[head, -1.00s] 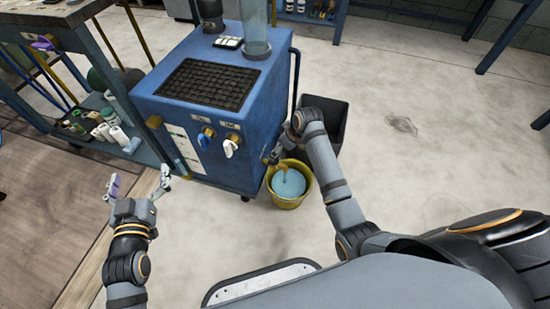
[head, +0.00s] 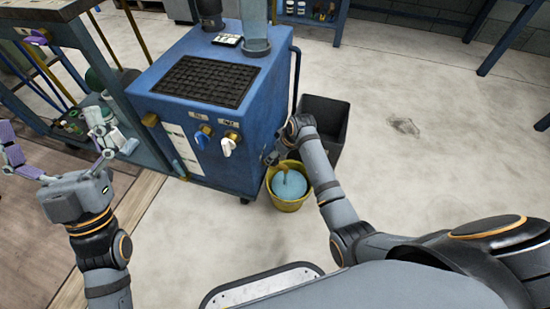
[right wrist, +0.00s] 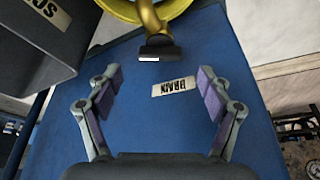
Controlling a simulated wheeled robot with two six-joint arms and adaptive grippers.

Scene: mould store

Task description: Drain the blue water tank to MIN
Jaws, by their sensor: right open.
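The blue water tank (head: 205,100) is a cabinet with a clear tube (head: 255,38) on top; I cannot read a MIN mark or a level. A brass drain tap (right wrist: 155,20) with a dark handle (right wrist: 158,53) shows in the right wrist view, with a DRAIN label (right wrist: 173,87) beside it. A yellow bucket (head: 271,196) holding pale blue water (head: 288,183) stands below it. My right gripper (right wrist: 158,80) is open and empty in front of the tap, its fingers apart from the handle. My left gripper (head: 68,150) is open and empty at the left.
A dark grey bin (head: 328,125) stands behind the bucket. A shelf trolley (head: 85,60) with bottles is at the left. The floor to the right is clear.

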